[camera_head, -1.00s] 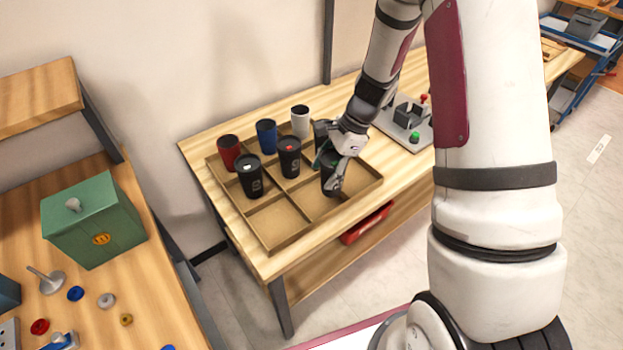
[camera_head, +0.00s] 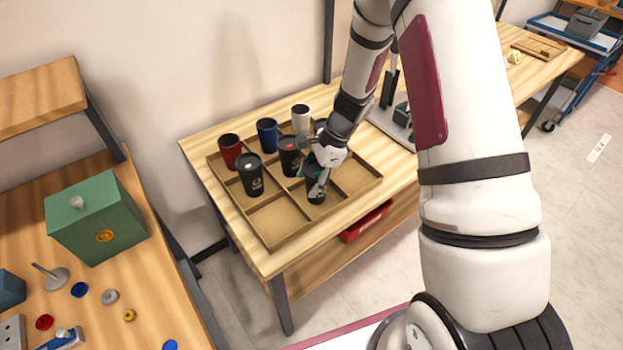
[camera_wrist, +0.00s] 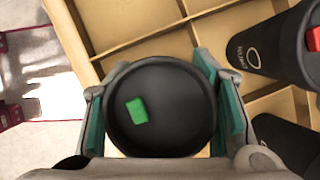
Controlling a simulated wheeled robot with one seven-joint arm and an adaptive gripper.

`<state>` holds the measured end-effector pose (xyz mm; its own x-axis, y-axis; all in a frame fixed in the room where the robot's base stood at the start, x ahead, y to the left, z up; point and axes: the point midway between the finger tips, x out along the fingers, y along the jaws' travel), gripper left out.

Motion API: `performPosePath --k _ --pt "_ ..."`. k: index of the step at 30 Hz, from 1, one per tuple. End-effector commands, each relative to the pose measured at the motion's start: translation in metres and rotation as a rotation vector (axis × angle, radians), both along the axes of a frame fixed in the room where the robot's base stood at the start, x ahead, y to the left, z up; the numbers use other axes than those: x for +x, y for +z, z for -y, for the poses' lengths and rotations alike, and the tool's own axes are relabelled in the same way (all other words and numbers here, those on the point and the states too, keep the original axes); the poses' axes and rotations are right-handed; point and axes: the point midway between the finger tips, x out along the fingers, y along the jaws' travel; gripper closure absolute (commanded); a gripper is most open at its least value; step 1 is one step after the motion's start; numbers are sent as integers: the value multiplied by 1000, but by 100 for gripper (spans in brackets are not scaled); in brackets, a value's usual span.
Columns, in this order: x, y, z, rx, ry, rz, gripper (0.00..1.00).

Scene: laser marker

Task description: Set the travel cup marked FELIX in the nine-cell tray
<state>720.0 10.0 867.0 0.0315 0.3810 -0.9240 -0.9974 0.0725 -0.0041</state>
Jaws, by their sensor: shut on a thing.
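My gripper (camera_head: 318,180) is shut on a black travel cup (camera_head: 315,194) with a green tab on its lid. The cup is upright over the front part of the nine-cell tray (camera_head: 281,236); I cannot tell whether its base touches the tray. The wrist view shows its round lid (camera_wrist: 175,110) between both fingers. Its marking is not visible, so I cannot confirm FELIX. A black cup with a red tab (camera_head: 289,160) stands just behind left, and one with a pale tab (camera_head: 252,181) is at the left. Red (camera_head: 230,153), blue (camera_head: 267,137) and white (camera_head: 300,121) cups fill the back row.
The wrist view shows a red-tabbed cup (camera_wrist: 265,50) close to my right finger, and another dark cup (camera_wrist: 292,143) below it. Front-left tray cells are empty. A grey device (camera_head: 392,125) stands right of the tray. A green box (camera_head: 96,220) stands on the left table.

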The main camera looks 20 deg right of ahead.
Motion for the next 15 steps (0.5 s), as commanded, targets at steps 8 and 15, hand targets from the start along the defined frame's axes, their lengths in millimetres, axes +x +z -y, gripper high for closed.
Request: performPosePath --k 8,15 --pt "0 -1 0 0 0 -1 28" --pt "0 2 0 0 1 0 28"
